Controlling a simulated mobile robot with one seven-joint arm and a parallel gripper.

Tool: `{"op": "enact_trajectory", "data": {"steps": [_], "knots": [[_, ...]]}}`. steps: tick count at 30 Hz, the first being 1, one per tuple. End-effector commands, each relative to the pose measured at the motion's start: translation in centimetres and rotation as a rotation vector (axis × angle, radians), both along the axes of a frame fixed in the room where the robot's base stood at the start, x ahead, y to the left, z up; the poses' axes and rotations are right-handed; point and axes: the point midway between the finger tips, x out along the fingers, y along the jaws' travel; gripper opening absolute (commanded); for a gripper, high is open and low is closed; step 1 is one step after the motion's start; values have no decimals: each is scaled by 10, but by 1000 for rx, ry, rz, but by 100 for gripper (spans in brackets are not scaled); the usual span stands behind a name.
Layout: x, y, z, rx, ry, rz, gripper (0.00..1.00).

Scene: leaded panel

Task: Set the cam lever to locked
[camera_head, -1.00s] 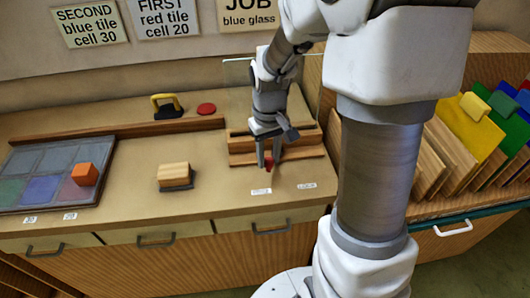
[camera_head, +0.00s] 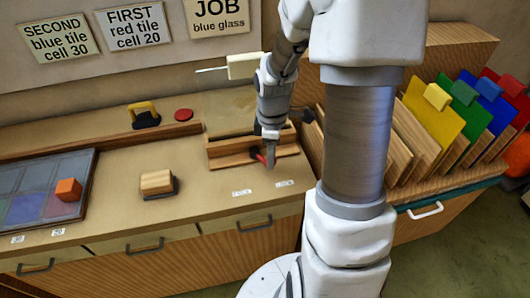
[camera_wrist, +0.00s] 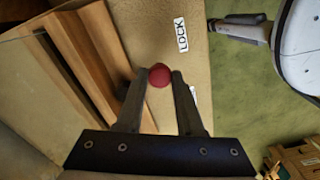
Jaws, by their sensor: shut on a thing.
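The cam lever (camera_head: 262,158) is a short red-tipped lever at the front of a wooden clamp block (camera_head: 232,155) on the bench. Its round red knob (camera_wrist: 160,76) sits between my fingertips in the wrist view. My gripper (camera_head: 269,153) reaches down from above and is shut on the knob. A LOCK label (camera_wrist: 180,35) lies on the bench top beyond the knob; a second label is partly hidden by my right finger. In the head view two small labels, the left one (camera_head: 241,192) and the right one (camera_head: 284,184), lie in front of the lever, too small to read.
A wooden block with a dark base (camera_head: 157,184) and a tile panel (camera_head: 40,190) with an orange cube (camera_head: 68,189) stand left. A rack of coloured sheets (camera_head: 455,115) is right. A yellow-handled tool (camera_head: 143,114) and red disc (camera_head: 184,115) are behind. Bench front is mostly clear.

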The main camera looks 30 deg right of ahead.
Motion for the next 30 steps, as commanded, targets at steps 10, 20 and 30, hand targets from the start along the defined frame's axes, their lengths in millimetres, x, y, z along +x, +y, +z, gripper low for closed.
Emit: {"op": "enact_trajectory", "data": {"steps": [10,20,30], "knots": [[5,-14,2,-1,-3,182,0],[7,-17,1,-1,-3,233,0],[7,-17,1,-1,-3,233,38]]}}
